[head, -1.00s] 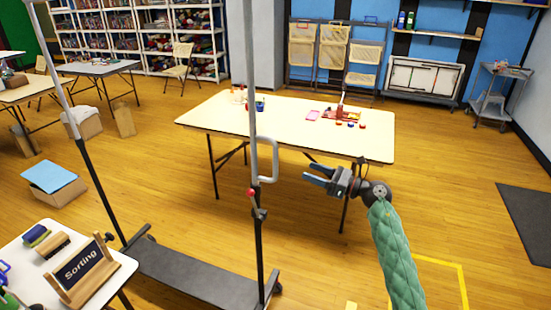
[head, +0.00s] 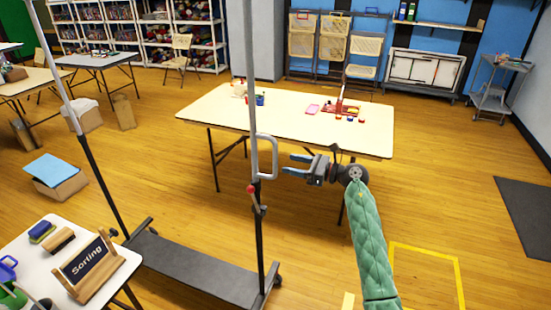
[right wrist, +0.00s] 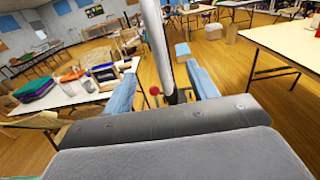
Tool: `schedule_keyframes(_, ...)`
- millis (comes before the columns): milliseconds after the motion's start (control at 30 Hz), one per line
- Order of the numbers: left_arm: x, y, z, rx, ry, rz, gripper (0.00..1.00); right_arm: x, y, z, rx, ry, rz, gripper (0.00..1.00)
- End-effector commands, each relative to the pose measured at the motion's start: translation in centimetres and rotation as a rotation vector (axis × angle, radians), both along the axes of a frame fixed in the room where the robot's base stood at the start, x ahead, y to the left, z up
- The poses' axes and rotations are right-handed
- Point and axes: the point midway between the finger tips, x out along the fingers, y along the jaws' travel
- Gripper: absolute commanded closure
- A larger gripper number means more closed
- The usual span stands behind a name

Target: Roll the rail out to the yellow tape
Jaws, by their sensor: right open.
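The rail is a wheeled rack with tall grey-and-black uprights. Its dark base (head: 195,268) lies low in the head view. A grey loop handle (head: 275,158) and a red knob sit on its right upright (head: 249,80). My right gripper (head: 288,165) is open just right of the handle, its blue fingers pointing left at it. In the right wrist view a grey upright bar (right wrist: 158,45) of the rail shows between the open fingers; contact cannot be told. Yellow tape (head: 425,252) outlines an area on the floor at the lower right. My left gripper is not in view.
A long cream table (head: 285,115) with craft items stands behind the rail. A small table with a Sorting sign (head: 90,265) is at the lower left. A cardboard box (head: 60,185) sits on the floor at left. Floor around the tape looks clear; a dark mat (head: 525,215) lies at right.

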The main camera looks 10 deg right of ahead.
Motion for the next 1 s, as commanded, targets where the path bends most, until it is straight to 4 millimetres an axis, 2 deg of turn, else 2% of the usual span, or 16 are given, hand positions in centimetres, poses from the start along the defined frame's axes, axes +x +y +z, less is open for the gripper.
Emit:
schedule_keyframes(133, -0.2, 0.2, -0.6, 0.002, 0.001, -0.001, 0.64, 0.7, 1.0, -0.1, -0.002, -0.001, 0.001, 0.42)
schedule_keyframes(467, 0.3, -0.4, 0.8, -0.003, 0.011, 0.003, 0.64, 2.1, 3.2, -0.1, -0.001, -0.001, 0.001, 0.42)
schedule_keyframes(700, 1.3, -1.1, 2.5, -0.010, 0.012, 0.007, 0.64, 3.4, 5.1, -0.1, -0.001, 0.001, 0.001, 0.42)
schedule_keyframes(1000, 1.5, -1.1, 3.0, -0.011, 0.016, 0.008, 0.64, 3.7, 5.5, 0.0, 0.000, 0.000, -0.001, 0.42)
